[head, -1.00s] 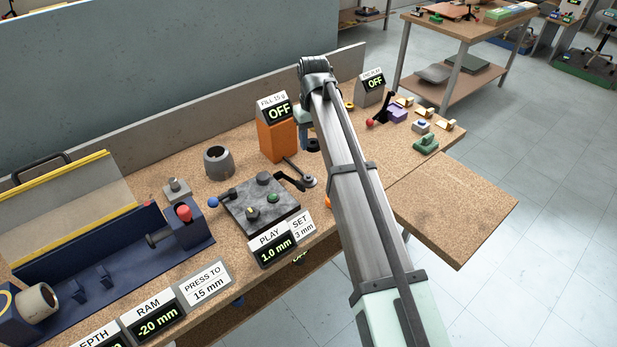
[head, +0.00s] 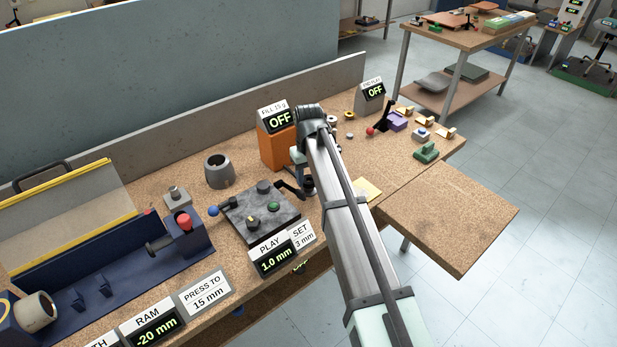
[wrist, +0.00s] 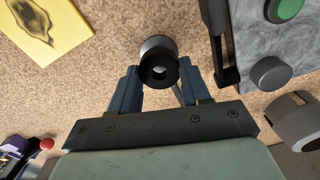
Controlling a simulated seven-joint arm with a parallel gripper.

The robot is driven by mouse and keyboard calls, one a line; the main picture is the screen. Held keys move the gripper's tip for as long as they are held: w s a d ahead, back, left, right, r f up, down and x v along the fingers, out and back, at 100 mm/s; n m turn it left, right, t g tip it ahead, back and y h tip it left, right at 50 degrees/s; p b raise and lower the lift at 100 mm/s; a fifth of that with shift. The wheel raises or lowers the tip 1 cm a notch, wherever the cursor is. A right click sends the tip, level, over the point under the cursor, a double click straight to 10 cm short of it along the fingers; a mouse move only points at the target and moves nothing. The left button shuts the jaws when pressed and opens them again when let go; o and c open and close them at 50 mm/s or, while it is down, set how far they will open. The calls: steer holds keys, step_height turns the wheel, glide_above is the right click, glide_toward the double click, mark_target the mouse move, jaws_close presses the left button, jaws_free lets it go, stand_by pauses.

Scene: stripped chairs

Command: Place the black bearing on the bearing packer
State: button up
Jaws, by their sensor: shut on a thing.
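The black bearing (wrist: 160,70) is a small dark ring between the two blue fingers of my gripper (wrist: 158,72) in the wrist view. The fingers are shut on it. A round grey part (wrist: 157,43), seemingly the bearing packer's seat, shows just behind and partly under the ring; I cannot tell whether they touch. In the head view the orange packer block (head: 278,148) carries a "FILL 15 g" sign (head: 276,116) reading OFF. My gripper (head: 307,185) is in front of this block, at the right of the grey slab; my arm hides much of the seat and bearing.
A grey slab with knobs (head: 262,215) stands close left of my gripper; its edge also shows in the wrist view (wrist: 250,45). A grey hollow cylinder (head: 217,172) stands further left. A yellow note (head: 368,190) lies right of my arm. The bench's right extension (head: 445,220) is bare.

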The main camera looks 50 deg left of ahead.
steer(key=shift+f, duration=0.35)
steer(key=shift+f, duration=0.1)
steer(key=o, duration=1.1)
step_height(320, 180, up, 12)
